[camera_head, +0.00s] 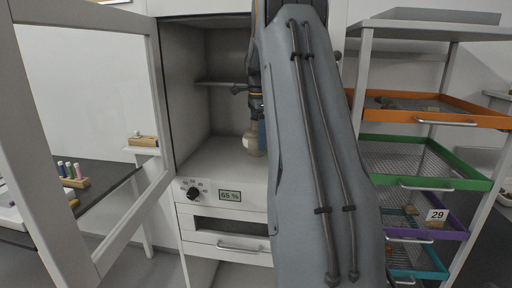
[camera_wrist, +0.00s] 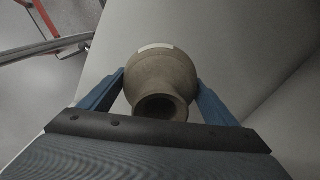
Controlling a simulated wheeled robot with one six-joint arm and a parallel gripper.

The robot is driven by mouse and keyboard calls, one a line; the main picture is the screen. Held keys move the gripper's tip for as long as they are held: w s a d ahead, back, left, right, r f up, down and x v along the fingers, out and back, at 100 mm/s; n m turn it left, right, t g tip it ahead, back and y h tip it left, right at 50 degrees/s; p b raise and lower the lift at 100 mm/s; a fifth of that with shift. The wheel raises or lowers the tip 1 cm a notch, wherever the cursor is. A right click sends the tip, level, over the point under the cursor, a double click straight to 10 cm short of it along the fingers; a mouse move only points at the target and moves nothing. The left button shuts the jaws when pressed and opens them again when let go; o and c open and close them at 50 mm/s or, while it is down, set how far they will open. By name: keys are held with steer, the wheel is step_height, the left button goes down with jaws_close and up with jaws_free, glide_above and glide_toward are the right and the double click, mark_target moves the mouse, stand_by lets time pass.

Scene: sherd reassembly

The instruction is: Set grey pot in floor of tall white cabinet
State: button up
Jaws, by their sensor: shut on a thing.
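The grey pot (camera_wrist: 160,72) is rounded with a narrow neck and open mouth, and has a pale label on its side. In the wrist view it sits between the two blue fingers of my gripper (camera_wrist: 162,88), which is shut on it. In the head view the pot (camera_head: 254,144) shows inside the tall white cabinet (camera_head: 185,85), just above or on the cabinet floor (camera_head: 222,158); I cannot tell whether it touches. My arm hides part of the pot and most of my gripper, with a blue finger (camera_head: 262,135) showing. The cabinet's glazed door stands open at left.
The open door frame (camera_head: 160,90) stands at left. A rack with orange (camera_head: 480,122), green (camera_head: 470,182) and other trays stands close at right. The cabinet floor left of the pot is clear.

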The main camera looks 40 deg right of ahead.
mark_target(257, 147)
steer(key=shift+a+f+p, duration=0.1)
steer(key=shift+f+p, duration=0.35)
steer(key=shift+f, duration=1.5)
steer(key=o, duration=1.3)
steer(key=shift+f, duration=0.15)
